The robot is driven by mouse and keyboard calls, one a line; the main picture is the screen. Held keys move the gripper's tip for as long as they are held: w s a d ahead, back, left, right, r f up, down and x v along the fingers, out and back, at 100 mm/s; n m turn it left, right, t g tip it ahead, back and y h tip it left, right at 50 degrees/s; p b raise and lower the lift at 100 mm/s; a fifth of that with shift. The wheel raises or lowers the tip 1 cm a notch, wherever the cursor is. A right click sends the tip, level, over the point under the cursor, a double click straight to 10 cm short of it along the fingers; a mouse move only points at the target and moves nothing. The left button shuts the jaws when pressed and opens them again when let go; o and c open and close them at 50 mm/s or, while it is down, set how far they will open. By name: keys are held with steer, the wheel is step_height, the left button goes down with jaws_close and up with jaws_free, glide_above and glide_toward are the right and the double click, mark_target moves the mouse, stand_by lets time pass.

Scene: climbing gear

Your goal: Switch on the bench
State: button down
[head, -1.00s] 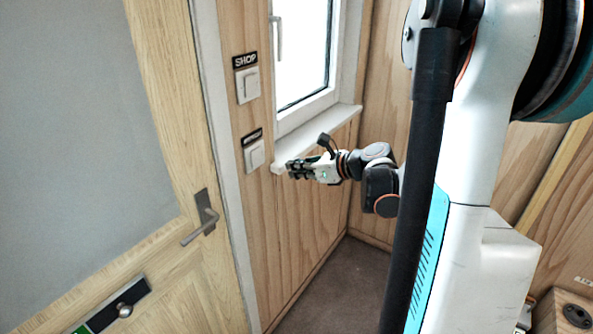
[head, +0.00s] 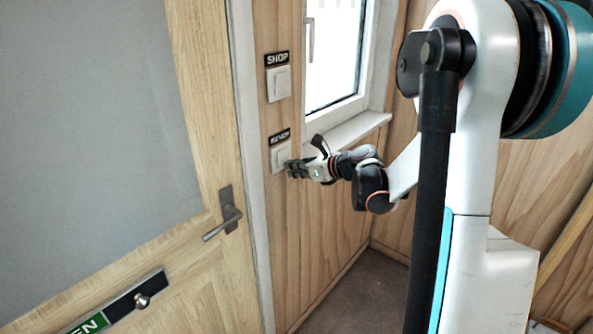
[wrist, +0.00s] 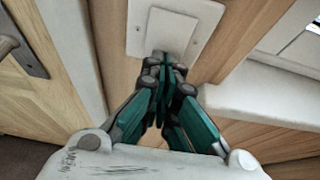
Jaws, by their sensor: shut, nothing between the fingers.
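Two white wall switches are mounted one above the other on the wood panel. The upper switch (head: 279,83) has a black label reading SHOP. The lower switch (head: 279,155) has a black label (head: 280,136) whose letters are too blurred to read surely. My gripper (head: 290,168) is shut and empty, at the lower right edge of the lower switch.
A wooden door (head: 195,265) with a metal handle (head: 228,213) is to the left of the switches. A window (head: 333,50) with a white sill (head: 350,130) is to the right, with the sill close above my wrist. Open floor (head: 355,295) lies below.

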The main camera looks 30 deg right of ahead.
steer(key=shift+w+a+f, duration=0.15)
steer(key=shift+w, duration=0.25)
steer(key=shift+r+p, duration=0.5)
steer(key=shift+r, duration=0.35)
steer(key=shift+s, duration=0.15)
